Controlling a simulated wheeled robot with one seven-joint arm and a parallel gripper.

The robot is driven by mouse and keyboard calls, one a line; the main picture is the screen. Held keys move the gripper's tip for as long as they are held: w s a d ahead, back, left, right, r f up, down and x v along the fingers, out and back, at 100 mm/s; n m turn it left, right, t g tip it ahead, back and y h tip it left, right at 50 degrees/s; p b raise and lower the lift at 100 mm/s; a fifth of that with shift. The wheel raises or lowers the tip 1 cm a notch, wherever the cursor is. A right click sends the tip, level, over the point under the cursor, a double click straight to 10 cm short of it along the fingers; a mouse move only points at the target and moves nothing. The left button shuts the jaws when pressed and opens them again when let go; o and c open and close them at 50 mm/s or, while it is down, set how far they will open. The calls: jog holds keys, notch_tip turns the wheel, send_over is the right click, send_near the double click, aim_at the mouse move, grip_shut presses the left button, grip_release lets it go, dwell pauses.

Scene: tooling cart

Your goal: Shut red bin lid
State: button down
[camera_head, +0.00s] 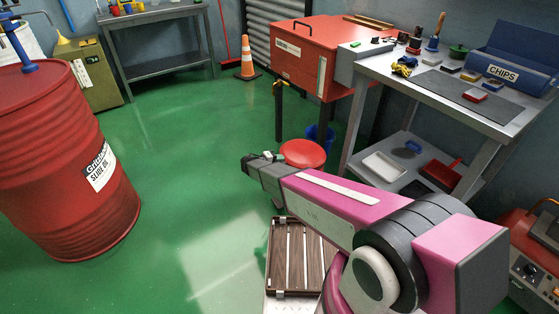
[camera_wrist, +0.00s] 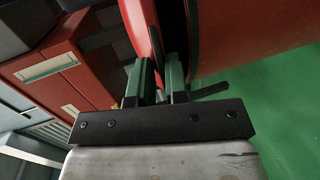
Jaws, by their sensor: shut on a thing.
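The red bin lid (camera_head: 303,153) shows in the head view as a round red disc just beyond my gripper (camera_head: 262,158). My arm hides most of what is below it. In the wrist view, my gripper (camera_wrist: 160,82) has its two green-grey fingers close together at a thin red rim (camera_wrist: 139,22), which I take as the lid's edge. Beside the rim is a dark band, then a broad curved red surface (camera_wrist: 255,35), likely the bin body. The exact contact between the fingers is partly hidden.
A blue bucket (camera_head: 322,134) stands behind the lid. A red cabinet (camera_head: 312,60) and a workbench (camera_head: 440,85) are at the back and right. A red drum (camera_head: 62,165) stands at the left. The green floor (camera_head: 190,160) between is clear.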

jog(key=c, duration=1.3)
grip_release()
jog(key=v, duration=1)
jog(key=shift+s+a, duration=0.2)
jog(key=shift+a, duration=0.1)
jog(key=shift+r, duration=0.1)
jog(key=s+d+r+m+g+y, duration=0.2)
jog(key=s+d+r+y, duration=0.2)
jog(key=d, duration=0.6)
jog(key=s+d+r+m+g+y, duration=0.2)
jog(key=s+d+r, duration=0.5)
jog(key=d, duration=0.4)
jog(key=s+d+r+m+g+y, duration=0.2)
jog(key=s+d+r+y, duration=0.3)
jog(key=d, duration=0.6)
jog(key=shift+s+r+g+y, duration=0.15)
jog(key=shift+s+g+y, duration=0.8)
jog(key=shift+s, duration=0.25)
